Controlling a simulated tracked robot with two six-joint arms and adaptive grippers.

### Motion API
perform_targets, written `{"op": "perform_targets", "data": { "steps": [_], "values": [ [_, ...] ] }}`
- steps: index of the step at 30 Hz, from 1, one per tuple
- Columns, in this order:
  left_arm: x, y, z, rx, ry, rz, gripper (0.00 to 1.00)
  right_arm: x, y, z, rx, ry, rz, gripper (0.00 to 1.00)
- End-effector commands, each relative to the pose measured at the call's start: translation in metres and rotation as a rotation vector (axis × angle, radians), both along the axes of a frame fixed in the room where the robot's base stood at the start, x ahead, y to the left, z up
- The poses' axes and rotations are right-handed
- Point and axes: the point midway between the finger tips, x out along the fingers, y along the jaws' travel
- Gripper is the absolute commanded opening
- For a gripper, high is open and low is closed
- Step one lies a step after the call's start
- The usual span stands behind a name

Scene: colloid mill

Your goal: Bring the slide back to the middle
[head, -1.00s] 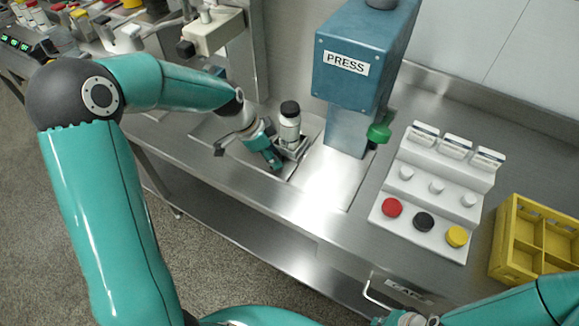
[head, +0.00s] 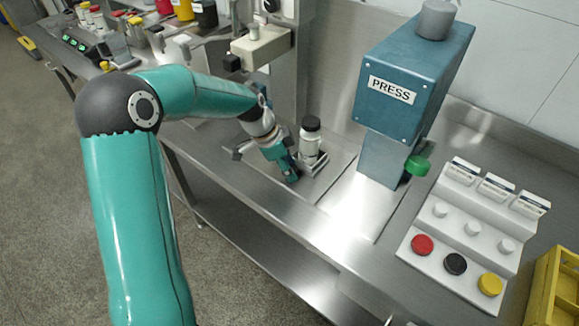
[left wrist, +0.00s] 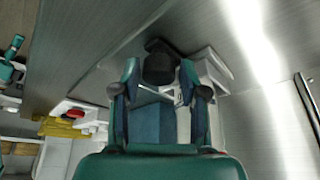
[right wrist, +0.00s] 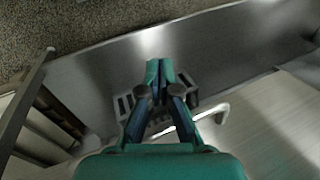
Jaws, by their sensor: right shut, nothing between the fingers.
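The slide (head: 317,163) is a small metal carriage on the bench's sunken plate, left of the blue press (head: 402,88). A white bottle (head: 309,146) with a black cap stands upright on it. My left gripper (head: 290,174) is low beside the slide, on its left front side. In the left wrist view, the fingers of my left gripper (left wrist: 160,72) stand apart on either side of a dark knob-like part (left wrist: 160,66); whether they grip it is unclear. My right gripper (right wrist: 158,75) is shut and empty in the right wrist view, outside the head view.
A stepped white stand (head: 440,245) with red, black and yellow caps is right of the press, with a yellow crate (head: 548,290) at the right edge. A metal post stands behind the slide. A bar handle (right wrist: 208,116) is close to my right gripper.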

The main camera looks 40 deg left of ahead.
Motion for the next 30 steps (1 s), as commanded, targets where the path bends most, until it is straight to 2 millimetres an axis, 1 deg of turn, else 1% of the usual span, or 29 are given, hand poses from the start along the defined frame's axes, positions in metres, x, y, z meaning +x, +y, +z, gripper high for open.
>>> {"op": "perform_targets", "data": {
  "steps": [8, 11, 13, 17, 24, 27, 30],
  "values": [
    [0.000, -0.001, 0.000, -0.001, 0.001, -0.002, 0.45, 0.000, 0.000, 0.000, 0.000, 0.000, 0.000, 0.00],
    [-0.001, 0.000, 0.004, 0.000, 0.000, -0.001, 0.45, 0.000, 0.000, 0.001, 0.000, 0.000, 0.000, 0.00],
    [-0.002, 0.002, 0.010, 0.000, 0.000, 0.000, 0.45, 0.000, 0.000, 0.001, 0.000, 0.000, 0.000, 0.00],
    [-0.007, 0.008, 0.028, 0.001, -0.003, 0.001, 0.45, 0.000, 0.000, 0.001, 0.000, 0.000, 0.000, 0.00],
    [-0.019, 0.022, 0.073, 0.001, -0.004, 0.002, 0.45, 0.000, 0.000, 0.000, 0.000, 0.000, 0.000, 0.00],
    [-0.024, 0.026, 0.089, 0.001, -0.003, 0.001, 0.45, 0.000, 0.000, 0.000, 0.000, 0.000, 0.000, 0.00],
    [-0.027, 0.030, 0.100, 0.000, -0.001, 0.000, 0.45, 0.000, 0.000, 0.000, 0.000, 0.000, 0.000, 0.00]
  ]
}}
